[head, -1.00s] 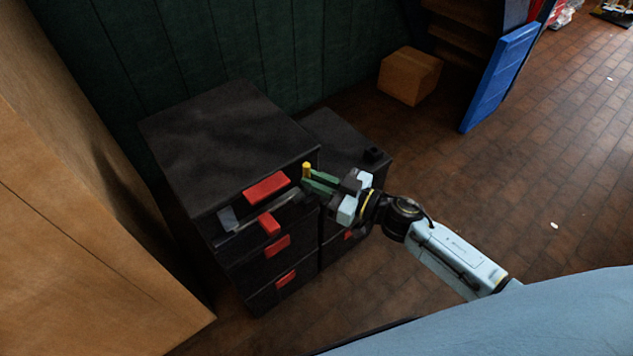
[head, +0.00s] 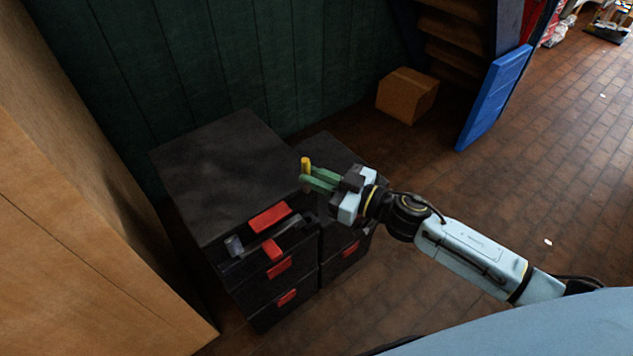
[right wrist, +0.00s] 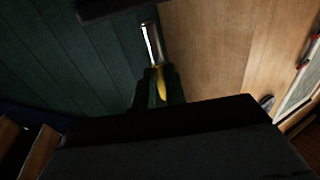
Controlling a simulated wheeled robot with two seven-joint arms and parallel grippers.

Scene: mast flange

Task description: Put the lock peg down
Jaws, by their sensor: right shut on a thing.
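The lock peg (head: 306,165) is a small yellow pin standing up between the green fingertips of my right gripper (head: 318,180) in the head view. My right gripper is shut on it and holds it near the front right edge of the larger black cabinet top. In the right wrist view the peg (right wrist: 153,45) shows a bright, shiny shaft and a yellow part between the dark fingers (right wrist: 158,88). The peg's lower end is hidden by the fingers in the head view. My left gripper is not in view.
A black cabinet (head: 220,165) with red handles has a bare, clear top. A lower black cabinet (head: 335,150) stands beside it, partly behind my gripper. A wooden panel (head: 90,220) is at left, a cardboard box (head: 407,95) and blue panel (head: 494,98) behind.

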